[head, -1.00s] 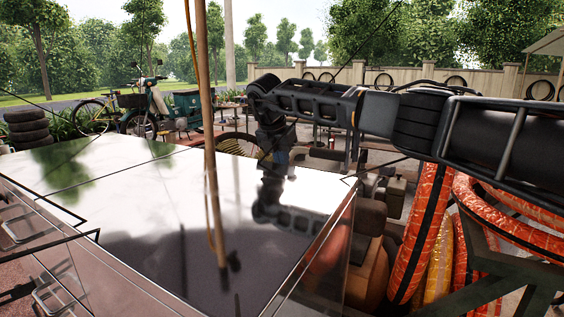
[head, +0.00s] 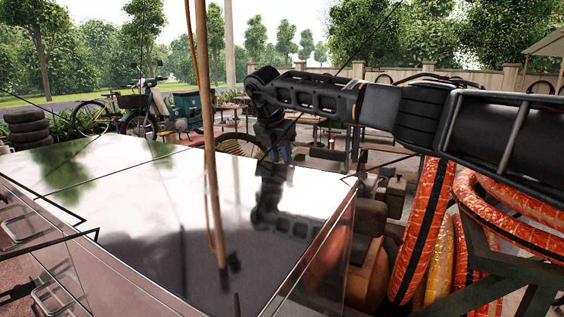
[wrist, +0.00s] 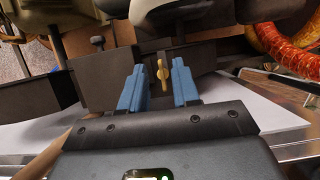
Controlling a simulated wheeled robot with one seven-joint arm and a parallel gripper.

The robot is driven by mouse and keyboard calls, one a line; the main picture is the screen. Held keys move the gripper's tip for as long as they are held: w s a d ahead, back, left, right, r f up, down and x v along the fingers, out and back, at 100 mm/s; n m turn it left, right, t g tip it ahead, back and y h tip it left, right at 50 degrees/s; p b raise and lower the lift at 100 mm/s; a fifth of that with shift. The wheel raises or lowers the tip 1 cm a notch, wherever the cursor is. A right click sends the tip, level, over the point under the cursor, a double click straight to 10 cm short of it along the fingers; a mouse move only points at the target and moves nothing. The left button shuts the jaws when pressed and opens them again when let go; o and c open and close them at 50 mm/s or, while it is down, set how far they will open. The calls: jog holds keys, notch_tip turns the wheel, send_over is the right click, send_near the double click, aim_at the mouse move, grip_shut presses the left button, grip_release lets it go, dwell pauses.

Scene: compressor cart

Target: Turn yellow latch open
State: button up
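The yellow latch (wrist: 163,75) is a small, thin brass-coloured piece on a dark upright panel in the wrist view. It stands roughly upright in that view, nearer the right finger. My gripper (wrist: 158,68) is open, with one blue finger on each side of the latch in the picture. Gaps show between the latch and both fingers, and the fingers hold nothing. How far the fingertips are from the latch in depth I cannot tell. In the head view my gripper (head: 281,155) points down beyond the cart top's far edge, and the latch cannot be made out there.
A glossy cart top (head: 150,215) fills the front left. Orange hoses (head: 428,225) hang at the right. In the wrist view a dark box with a knob (wrist: 98,75) stands left of the fingers.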

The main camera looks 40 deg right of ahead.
jog(key=shift+b+v, duration=0.4)
jog(key=shift+v, duration=2.6)
